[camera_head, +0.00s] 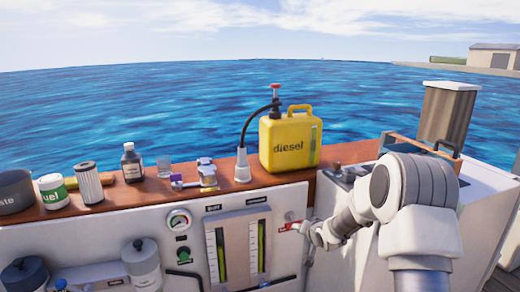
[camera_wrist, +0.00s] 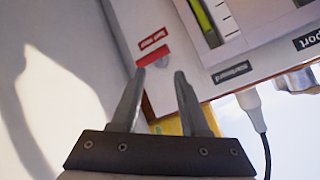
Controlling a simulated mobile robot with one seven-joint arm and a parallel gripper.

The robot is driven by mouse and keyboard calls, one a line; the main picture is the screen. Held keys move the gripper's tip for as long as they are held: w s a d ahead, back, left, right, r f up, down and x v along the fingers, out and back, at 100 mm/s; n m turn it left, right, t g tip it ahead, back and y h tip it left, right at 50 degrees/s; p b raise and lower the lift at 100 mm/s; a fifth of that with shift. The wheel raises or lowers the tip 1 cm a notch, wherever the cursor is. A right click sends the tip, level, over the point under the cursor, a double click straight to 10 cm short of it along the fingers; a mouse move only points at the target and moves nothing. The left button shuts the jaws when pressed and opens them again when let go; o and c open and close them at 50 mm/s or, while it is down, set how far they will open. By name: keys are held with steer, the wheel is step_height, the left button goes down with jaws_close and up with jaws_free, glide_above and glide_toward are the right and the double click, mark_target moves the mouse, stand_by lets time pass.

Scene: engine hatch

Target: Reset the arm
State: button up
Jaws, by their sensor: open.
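My gripper (camera_head: 306,230) is in front of the white panel, just right of the sight gauges, with my arm reaching in from the right. In the wrist view my gripper (camera_wrist: 159,74) has its two fingers apart, with nothing between them. A small red handle (camera_head: 290,226) on the panel lies close to the fingertips. It also shows in the wrist view (camera_wrist: 153,56), just beyond the tips and below a red label; whether a finger touches it I cannot tell.
A yellow diesel can (camera_head: 291,142) with a hand pump and hose stands on the wooden ledge (camera_head: 225,182) above the panel. Two gauges with green columns (camera_head: 240,248) are left of my gripper. Bottles and a filter (camera_head: 89,183) line the ledge at left. A grey-brown post (camera_head: 446,115) stands at right.

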steer(key=s+d+r+n+g+h, duration=0.2)
steer(key=s+r+g+h, duration=0.1)
steer(key=s+r, duration=1.55)
steer(key=s+a+r+n+g, duration=0.2)
steer(key=s, duration=2.4)
step_height(320, 180, up, 28)
steer(key=p, duration=2.8)
steer(key=shift+y+p, duration=0.3)
steer(key=shift+y, duration=0.1)
